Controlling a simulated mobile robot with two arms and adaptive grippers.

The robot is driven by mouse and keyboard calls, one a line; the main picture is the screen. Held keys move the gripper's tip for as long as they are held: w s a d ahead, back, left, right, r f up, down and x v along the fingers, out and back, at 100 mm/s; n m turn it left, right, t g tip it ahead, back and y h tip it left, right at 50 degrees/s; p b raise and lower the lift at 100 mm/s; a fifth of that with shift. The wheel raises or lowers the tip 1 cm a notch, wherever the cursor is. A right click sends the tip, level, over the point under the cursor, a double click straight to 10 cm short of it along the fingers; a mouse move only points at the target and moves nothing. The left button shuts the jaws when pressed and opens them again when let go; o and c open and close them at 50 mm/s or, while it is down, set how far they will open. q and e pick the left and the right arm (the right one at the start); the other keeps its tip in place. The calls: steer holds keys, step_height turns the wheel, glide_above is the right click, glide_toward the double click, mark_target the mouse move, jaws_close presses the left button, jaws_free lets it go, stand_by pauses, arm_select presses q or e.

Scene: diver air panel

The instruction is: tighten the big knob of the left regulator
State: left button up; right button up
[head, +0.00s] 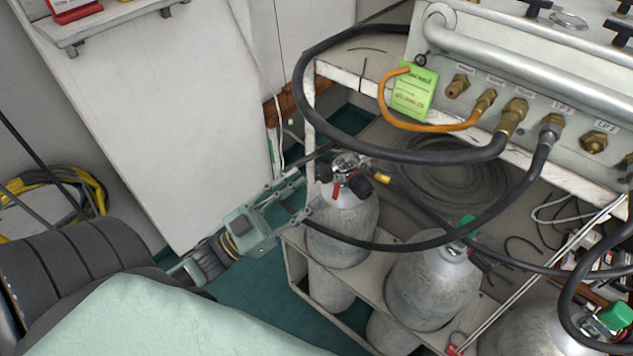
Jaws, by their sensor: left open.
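The left regulator (350,163) is a metal fitting with black parts and a red tag, on top of the leftmost grey cylinder (343,235). I cannot tell for sure which of its small dark parts is the big knob. My left gripper (303,194) comes in from the lower left, just left of the regulator and the cylinder's shoulder. Its fingers are apart with nothing between them, and it looks clear of the regulator. My right gripper is not in view.
Another black hose (400,245) crosses in front of the cylinders. A second cylinder (432,285) with a green-topped valve stands to the right. A white shelf frame (293,265) surrounds them.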

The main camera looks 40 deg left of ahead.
mark_target(321, 180)
arm_select(q)
steer(key=shift+x, duration=2.1)
steer(key=shift+c, duration=0.5)
steer(key=shift+f, duration=0.1)
steer(key=c, duration=0.9)
